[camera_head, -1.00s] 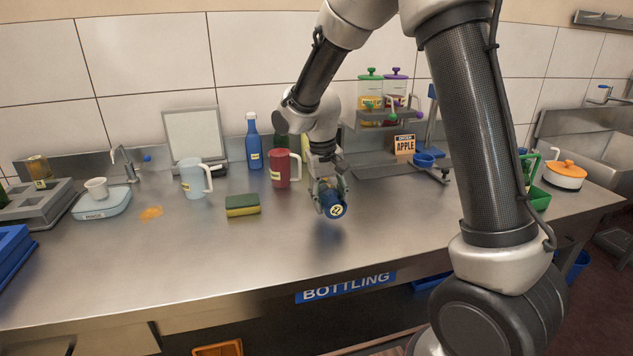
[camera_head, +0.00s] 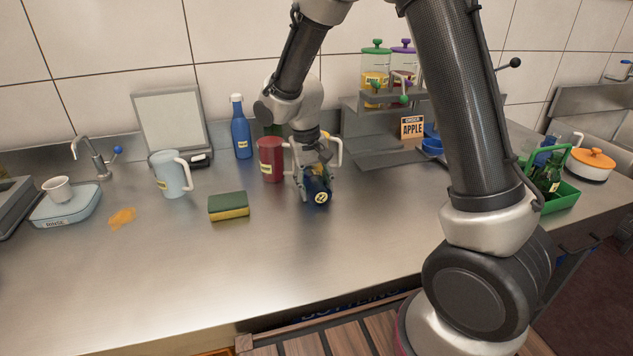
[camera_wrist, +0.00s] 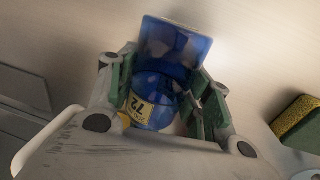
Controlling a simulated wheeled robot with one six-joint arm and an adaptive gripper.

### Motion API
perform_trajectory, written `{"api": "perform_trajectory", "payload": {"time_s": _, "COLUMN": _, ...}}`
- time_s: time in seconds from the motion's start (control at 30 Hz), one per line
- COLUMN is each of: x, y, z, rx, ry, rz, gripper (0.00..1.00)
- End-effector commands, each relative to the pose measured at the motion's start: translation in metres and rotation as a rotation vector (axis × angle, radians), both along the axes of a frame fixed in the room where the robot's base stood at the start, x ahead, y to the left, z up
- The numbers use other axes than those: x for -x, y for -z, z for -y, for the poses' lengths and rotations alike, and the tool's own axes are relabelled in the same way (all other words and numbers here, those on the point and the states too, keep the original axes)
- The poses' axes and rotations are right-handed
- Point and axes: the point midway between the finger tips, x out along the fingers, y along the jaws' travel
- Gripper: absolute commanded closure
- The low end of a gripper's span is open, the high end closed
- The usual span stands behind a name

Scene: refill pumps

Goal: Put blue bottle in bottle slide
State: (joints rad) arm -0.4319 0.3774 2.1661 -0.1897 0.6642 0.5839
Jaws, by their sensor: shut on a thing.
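My gripper (camera_head: 316,178) is shut on a blue bottle (camera_head: 318,196) with a yellow label, held tilted over the steel counter. A second blue bottle (camera_head: 241,137) with a white cap stands upright at the back, left of the red mug. I cannot tell for sure which thing is the bottle slide. A grey metal stand (camera_head: 380,152) with sloping plates is behind and right of my gripper.
A red mug (camera_head: 270,160) stands close left of my gripper. A light blue jug (camera_head: 172,176), a sponge (camera_head: 228,206) and an orange spill (camera_head: 121,217) are farther left. A green caddy (camera_head: 566,196) with bottles is at right. The front counter (camera_head: 240,270) is clear.

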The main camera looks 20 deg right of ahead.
Motion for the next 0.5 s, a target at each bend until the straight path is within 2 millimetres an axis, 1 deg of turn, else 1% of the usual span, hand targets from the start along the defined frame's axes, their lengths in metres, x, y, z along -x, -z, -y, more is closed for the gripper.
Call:
{"api": "perform_trajectory", "payload": {"time_s": 0.3, "x": -0.0004, "y": 0.0023, "z": -0.0003, "rx": -0.001, "ry": 0.000, "rz": 0.002, "gripper": 0.83}}
{"api": "perform_trajectory", "payload": {"time_s": 0.33, "x": -0.0004, "y": 0.0027, "z": -0.0004, "rx": -0.001, "ry": 0.000, "rz": 0.002, "gripper": 0.49}}
{"api": "perform_trajectory", "payload": {"time_s": 0.43, "x": -0.0004, "y": 0.0023, "z": -0.0004, "rx": -0.001, "ry": 0.001, "rz": 0.002, "gripper": 0.30}}
{"api": "perform_trajectory", "payload": {"time_s": 0.5, "x": -0.0004, "y": 0.0023, "z": -0.0004, "rx": -0.001, "ry": 0.001, "rz": 0.002, "gripper": 0.29}}
